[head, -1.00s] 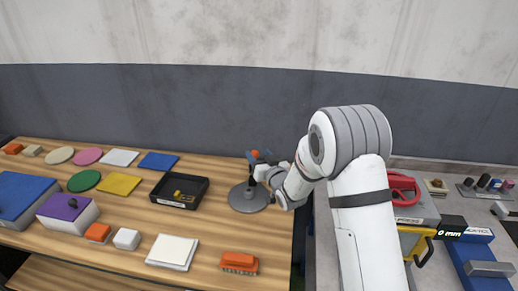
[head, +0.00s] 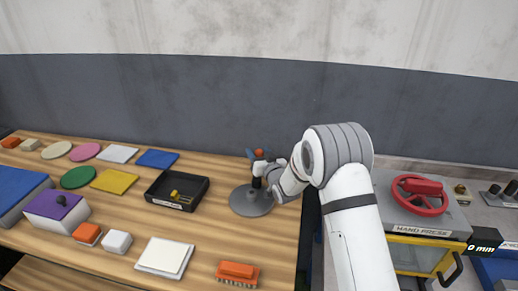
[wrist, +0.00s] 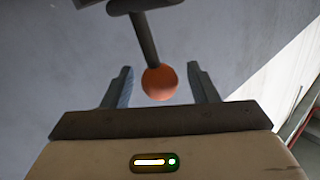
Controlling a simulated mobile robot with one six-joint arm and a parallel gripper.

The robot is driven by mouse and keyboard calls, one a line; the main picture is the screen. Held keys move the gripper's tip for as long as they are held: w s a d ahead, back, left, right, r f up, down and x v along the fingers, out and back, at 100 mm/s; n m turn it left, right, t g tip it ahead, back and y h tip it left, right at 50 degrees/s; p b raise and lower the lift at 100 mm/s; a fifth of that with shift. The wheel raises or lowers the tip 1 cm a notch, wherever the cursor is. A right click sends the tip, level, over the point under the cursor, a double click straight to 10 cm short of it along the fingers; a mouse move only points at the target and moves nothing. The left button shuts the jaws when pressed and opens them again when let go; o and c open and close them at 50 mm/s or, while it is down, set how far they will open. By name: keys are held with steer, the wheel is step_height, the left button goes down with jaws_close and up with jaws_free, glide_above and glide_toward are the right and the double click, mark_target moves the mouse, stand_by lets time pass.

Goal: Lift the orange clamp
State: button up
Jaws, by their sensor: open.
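An orange ball-shaped knob (head: 259,153) shows above a stand with a round grey base (head: 250,201) on the wooden table. I take it as part of the orange clamp; its full shape is hidden by my gripper. In the wrist view the orange knob (wrist: 160,82) sits at the end of a dark rod (wrist: 144,40). My gripper (head: 260,156) is at the top of the stand. In the wrist view my gripper (wrist: 162,78) is open, with one finger on each side of the knob and a gap showing on both sides.
A black tray (head: 156,202) with a small yellow thing stands left of the stand. An orange brush (head: 238,273) lies in front. Several flat coloured pieces and boxes lie further left. A press with a red handwheel (head: 420,195) stands right of my arm. A grey wall rises behind.

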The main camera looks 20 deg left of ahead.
steer(key=shift+x, duration=0.9)
jaws_close()
